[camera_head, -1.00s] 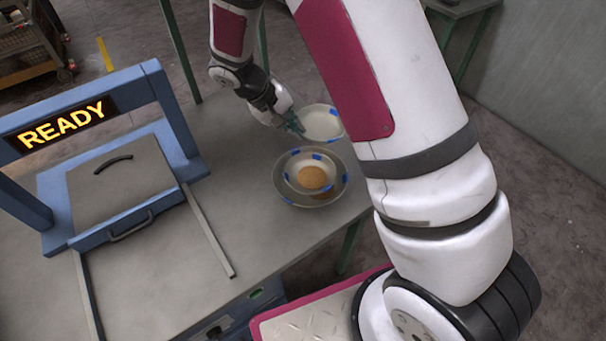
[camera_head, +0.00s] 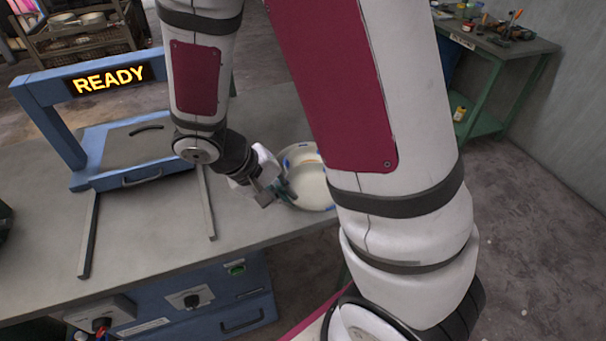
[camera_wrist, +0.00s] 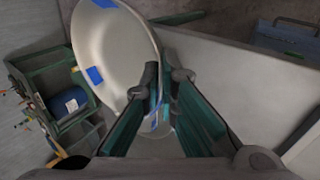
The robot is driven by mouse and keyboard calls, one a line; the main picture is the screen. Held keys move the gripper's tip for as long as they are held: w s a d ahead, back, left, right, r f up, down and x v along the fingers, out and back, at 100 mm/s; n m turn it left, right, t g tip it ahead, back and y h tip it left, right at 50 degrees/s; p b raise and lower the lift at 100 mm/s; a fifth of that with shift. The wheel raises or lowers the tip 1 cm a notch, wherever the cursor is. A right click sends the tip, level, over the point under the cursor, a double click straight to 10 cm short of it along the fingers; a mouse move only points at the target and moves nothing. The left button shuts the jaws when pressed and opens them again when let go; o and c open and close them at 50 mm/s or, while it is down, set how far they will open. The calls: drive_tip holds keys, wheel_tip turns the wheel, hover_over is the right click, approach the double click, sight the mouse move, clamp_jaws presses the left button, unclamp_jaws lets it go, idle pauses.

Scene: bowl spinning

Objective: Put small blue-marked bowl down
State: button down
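A pale bowl with blue marks (camera_head: 312,188) is held by its rim in my gripper (camera_head: 281,191). In the wrist view the bowl (camera_wrist: 120,50) looks tilted, with its rim between the two green-sided fingers of my gripper (camera_wrist: 166,82). The fingers are close together on it. Behind it in the head view, part of another blue-marked bowl (camera_head: 290,160) shows, with a sliver of orange-brown; the held bowl hides most of it. I cannot tell whether the held bowl touches it or the table.
The grey worktable (camera_head: 245,219) is bare in front of the gripper. A blue frame machine with a READY sign (camera_head: 110,79) and a closed lid stands at left. A green side bench (camera_head: 490,50) with small items is at back right. My arm hides the table's right part.

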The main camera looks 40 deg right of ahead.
drive_tip(key=shift+s+d+f, duration=0.15)
drive_tip(key=shift+s+d, duration=0.05)
drive_tip(key=shift+s, duration=0.5)
drive_tip(key=shift+d, duration=0.15)
hover_over(286, 164)
drive_tip(key=s+a, duration=0.2)
drive_tip(key=f, duration=0.2)
drive_tip(key=shift+s+d+f+p, duration=0.1)
drive_tip(key=shift+f+p, duration=0.15)
drive_tip(key=shift+f, duration=0.5)
drive_tip(key=shift+s+d+f+p, duration=0.1)
drive_tip(key=shift+f+p, duration=0.1)
drive_tip(key=shift+f, duration=0.55)
drive_tip(key=shift+f, duration=0.1)
drive_tip(key=c, duration=1.9)
unclamp_jaws()
drive_tip(key=shift+o, duration=0.5)
